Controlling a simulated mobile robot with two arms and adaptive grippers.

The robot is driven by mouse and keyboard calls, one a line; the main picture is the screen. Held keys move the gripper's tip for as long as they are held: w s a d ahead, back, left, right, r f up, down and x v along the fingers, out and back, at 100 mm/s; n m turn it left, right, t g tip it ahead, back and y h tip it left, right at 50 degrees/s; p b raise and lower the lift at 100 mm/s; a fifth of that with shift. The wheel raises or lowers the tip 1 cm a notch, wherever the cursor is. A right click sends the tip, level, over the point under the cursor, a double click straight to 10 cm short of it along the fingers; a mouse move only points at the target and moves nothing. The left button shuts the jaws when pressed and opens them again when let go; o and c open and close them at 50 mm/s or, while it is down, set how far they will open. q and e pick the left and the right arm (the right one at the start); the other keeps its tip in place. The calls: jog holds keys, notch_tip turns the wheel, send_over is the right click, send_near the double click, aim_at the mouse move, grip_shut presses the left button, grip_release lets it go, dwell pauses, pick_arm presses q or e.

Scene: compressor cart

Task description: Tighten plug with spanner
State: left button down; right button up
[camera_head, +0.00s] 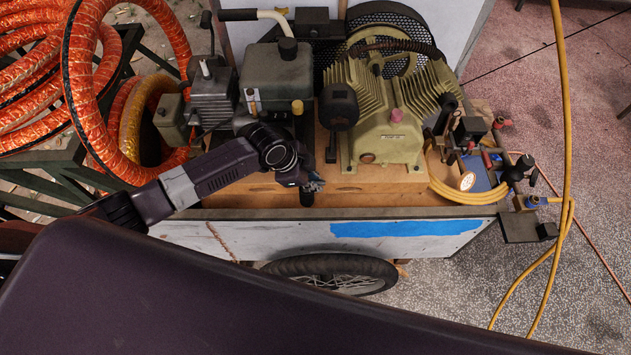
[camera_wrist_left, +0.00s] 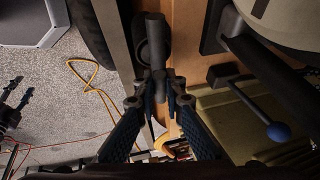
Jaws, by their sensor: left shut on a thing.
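My left gripper (camera_head: 314,185) is over the front edge of the cart's wooden deck, left of the olive compressor (camera_head: 393,115). In the left wrist view its fingertips (camera_wrist_left: 160,88) are closed around a dark grey bar-like tool (camera_wrist_left: 154,40), which looks like the spanner. Its full shape is partly hidden by the fingers. A round brownish plug (camera_head: 367,158) shows low on the compressor's front, to the right of the gripper and apart from it. I cannot tell whether the tool touches anything.
A dark engine (camera_head: 278,80) stands left of the compressor. Valves and yellow hose (camera_head: 463,190) are at the deck's right end. A lever with a blue knob (camera_wrist_left: 278,131) shows in the left wrist view. Orange hose coils (camera_head: 95,90) are at the far left. The floor at right is mostly clear.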

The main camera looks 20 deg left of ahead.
pick_arm(q)
jog(key=shift+r+p, duration=2.75)
jog(key=shift+r, duration=0.25)
jog(key=shift+r+p, duration=1)
jog(key=shift+r, duration=0.25)
jog(key=shift+r, duration=0.1)
jog(key=shift+r, duration=1.9)
